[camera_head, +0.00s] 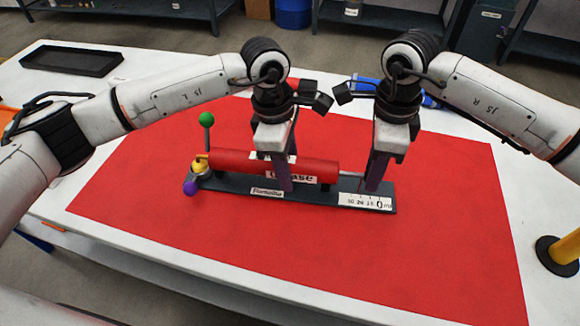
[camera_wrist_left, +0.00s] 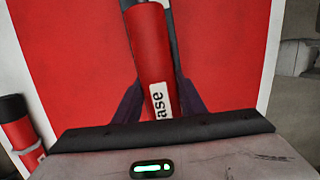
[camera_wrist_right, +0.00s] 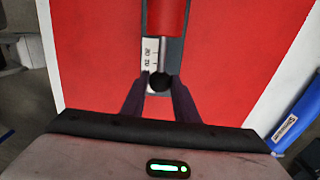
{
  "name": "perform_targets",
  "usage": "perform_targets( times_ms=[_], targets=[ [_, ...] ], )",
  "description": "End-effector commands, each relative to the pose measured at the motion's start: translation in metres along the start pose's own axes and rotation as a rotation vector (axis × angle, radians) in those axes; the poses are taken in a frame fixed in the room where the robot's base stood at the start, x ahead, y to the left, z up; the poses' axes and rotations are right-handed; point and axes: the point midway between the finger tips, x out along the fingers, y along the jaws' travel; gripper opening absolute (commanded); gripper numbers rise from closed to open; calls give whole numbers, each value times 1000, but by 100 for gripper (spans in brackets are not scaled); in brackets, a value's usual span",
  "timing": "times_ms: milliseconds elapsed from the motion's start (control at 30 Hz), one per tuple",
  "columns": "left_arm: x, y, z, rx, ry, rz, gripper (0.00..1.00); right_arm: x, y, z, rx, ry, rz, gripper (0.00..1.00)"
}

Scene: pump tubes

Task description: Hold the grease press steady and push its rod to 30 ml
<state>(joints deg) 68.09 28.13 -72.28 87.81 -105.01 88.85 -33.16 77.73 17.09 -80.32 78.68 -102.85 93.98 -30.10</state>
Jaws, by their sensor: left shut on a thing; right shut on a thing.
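The grease press has a red barrel (camera_head: 235,161) lying level on a dark base (camera_head: 228,184) on the red mat. My left gripper (camera_head: 283,184) is shut around the barrel's right half, partly covering its label; the left wrist view shows the barrel (camera_wrist_left: 153,55) between the fingers. A thin metal rod (camera_head: 352,174) comes out of the barrel's right end. My right gripper (camera_head: 375,184) is shut on the rod's black knob (camera_wrist_right: 159,82). The white scale (camera_head: 366,201) runs beside the rod, its 0 at the outer end. In the right wrist view the knob lies past the 20 mark, toward the outer end.
Green (camera_head: 207,119) and purple (camera_head: 190,188) balls and a yellow part (camera_head: 200,166) are at the press's left end. A black tray (camera_head: 70,60) is back left, a blue object (camera_wrist_right: 298,118) back right, a yellow post (camera_head: 566,247) right. The front mat (camera_head: 330,260) is clear.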

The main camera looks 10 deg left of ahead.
Motion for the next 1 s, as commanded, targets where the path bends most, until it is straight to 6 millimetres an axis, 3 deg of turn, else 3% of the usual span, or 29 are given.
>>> perform_targets(
  times_ms=[33,1000],
  targets=[
    [2,-8,12,35,-8,-12,0,-4,1,12,-13,-16,-13,4],
    [3,-8,12,32,-8,-11,0,-4,4,33,-16,-20,-7,4]
  ],
)
